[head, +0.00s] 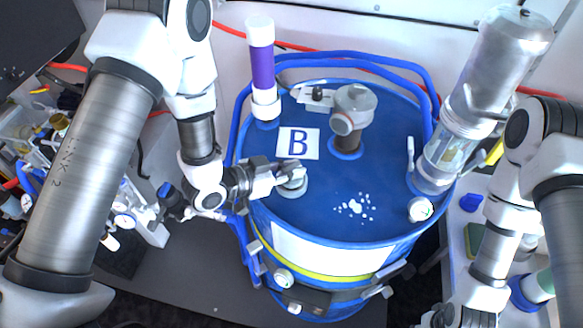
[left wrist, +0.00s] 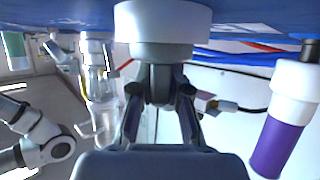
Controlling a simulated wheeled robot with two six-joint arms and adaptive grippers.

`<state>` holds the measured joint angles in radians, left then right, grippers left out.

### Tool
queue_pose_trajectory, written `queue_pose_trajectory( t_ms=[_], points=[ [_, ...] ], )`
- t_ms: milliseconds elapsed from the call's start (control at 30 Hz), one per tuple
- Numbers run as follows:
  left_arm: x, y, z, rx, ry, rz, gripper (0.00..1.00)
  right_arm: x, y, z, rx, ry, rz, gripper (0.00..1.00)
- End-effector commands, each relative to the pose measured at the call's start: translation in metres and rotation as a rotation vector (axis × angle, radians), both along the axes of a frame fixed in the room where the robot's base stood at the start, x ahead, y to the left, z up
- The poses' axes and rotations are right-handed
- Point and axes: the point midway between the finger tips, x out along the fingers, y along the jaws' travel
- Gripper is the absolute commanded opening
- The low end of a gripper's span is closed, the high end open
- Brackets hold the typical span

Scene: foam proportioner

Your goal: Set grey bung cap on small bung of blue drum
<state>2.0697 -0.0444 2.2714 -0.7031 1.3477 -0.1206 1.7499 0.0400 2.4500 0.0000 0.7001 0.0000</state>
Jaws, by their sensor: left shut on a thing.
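The blue drum (head: 325,225) stands upright in the middle of the head view, with a label "B" on its top. My left gripper (head: 283,180) reaches in from the left over the drum top, below the label. It is shut on the grey bung cap (head: 293,184). In the left wrist view, the fingers (left wrist: 160,90) grip the cap (left wrist: 162,35), which meets or nearly meets the blue drum top (left wrist: 260,17); I cannot tell if it is seated. The small bung is not visible, apparently hidden by the cap. Only a dark part of my right gripper shows at the bottom edge.
A purple-and-white cylinder (head: 262,68), a grey elbow fitting (head: 353,105) and a clear-and-metal column (head: 465,110) stand on the drum top. A white round cap (head: 420,209) lies at its right.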

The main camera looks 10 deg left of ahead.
Motion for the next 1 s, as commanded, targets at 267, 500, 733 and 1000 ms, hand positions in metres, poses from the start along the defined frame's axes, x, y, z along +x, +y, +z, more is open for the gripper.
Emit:
queue_pose_trajectory(
  t_ms=[267,500,733,1000],
  points=[
    [0.000,0.000,-0.007,0.000,0.000,0.000,0.00,0.000,0.000,-0.005,0.000,0.000,0.000,0.40],
    [0.000,0.000,-0.009,0.000,0.000,0.000,0.26,0.000,0.000,-0.007,0.000,0.000,0.000,0.40],
    [0.000,0.000,-0.009,0.000,0.000,0.000,0.26,0.000,0.000,-0.007,0.000,0.000,0.000,0.40],
    [-0.012,0.013,-0.001,0.000,0.002,0.004,0.26,0.000,0.000,-0.002,0.000,0.000,0.000,0.40]
  ],
)
